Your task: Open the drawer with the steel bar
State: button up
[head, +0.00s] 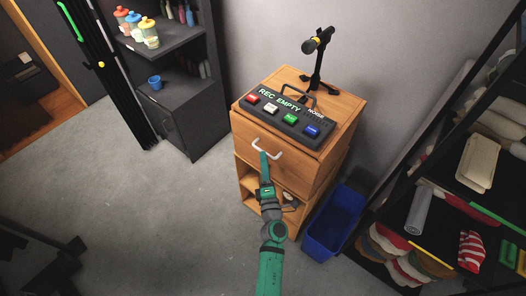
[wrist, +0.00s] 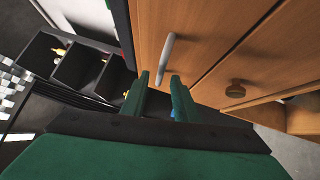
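The drawer (head: 290,165) is the wooden front at the top of a small cabinet, and it looks closed. Whether the fingertips touch the bar cannot be told.
A button box (head: 282,118) and a microphone stand (head: 316,65) stand on the cabinet top. A round wooden knob (wrist: 235,91) sits on a front beside the bar. A blue bin (head: 333,220) stands right of the cabinet, near a loaded black rack.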

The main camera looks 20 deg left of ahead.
jog(key=shift+x, duration=2.4)
grip_shut()
